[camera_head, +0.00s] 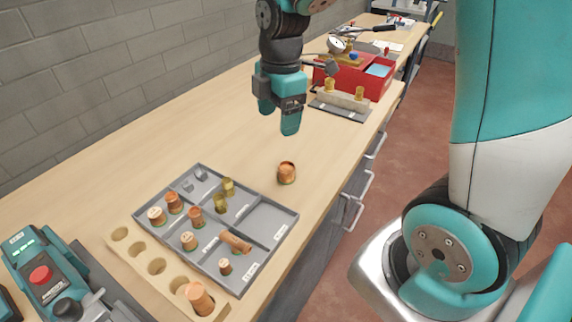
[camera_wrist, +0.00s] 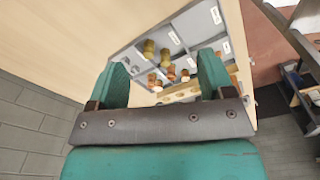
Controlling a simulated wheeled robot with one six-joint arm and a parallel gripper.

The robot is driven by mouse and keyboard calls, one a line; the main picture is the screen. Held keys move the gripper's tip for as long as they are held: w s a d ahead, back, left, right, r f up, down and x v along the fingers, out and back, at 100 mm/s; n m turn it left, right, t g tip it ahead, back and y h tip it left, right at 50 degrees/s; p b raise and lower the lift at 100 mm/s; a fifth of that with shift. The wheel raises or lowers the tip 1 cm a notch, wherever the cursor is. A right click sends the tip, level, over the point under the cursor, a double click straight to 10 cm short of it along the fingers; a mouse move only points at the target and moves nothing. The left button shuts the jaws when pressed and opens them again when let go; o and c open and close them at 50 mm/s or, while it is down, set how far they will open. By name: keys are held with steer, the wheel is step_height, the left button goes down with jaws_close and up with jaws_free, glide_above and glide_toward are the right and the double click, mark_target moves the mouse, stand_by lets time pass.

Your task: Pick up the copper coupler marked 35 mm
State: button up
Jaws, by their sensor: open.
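A short, wide copper coupler (camera_head: 287,173) stands alone on the bare bench, right of the grey tray, in the head view. Several smaller copper fittings stand in the grey compartment tray (camera_head: 272,217), one lying on its side (camera_head: 236,242). No 35 mm mark is readable on any of them. My gripper (camera_head: 278,115) is open and empty, in the air above the bench, beyond the lone coupler. In the wrist view my open gripper (camera_wrist: 163,78) has the tray's fittings showing between its fingers. I cannot make out the lone coupler there.
A wooden rack with round holes (camera_head: 137,252) borders the tray's near side and holds a copper piece (camera_head: 198,298). A device with a red button (camera_head: 40,276) is at lower left. A red toolbox (camera_head: 378,78) stands farther back. Bench around the lone coupler is clear.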

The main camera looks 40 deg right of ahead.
mark_target(286, 166)
steer(key=d+f, duration=0.1)
steer(key=f, duration=0.3)
steer(key=w+d+f+n+p, duration=0.1)
steer(key=f, duration=0.3)
steer(key=w+d+f+n, duration=0.1)
steer(key=f, duration=0.3)
steer(key=shift+d+f+h, duration=0.15)
steer(key=shift+f+h, duration=0.15)
steer(key=shift+f, duration=0.1)
steer(key=shift+s+f+p, duration=0.1)
steer(key=shift+f+p, duration=0.8)
steer(key=shift+f, duration=2)
steer(key=c, duration=1)
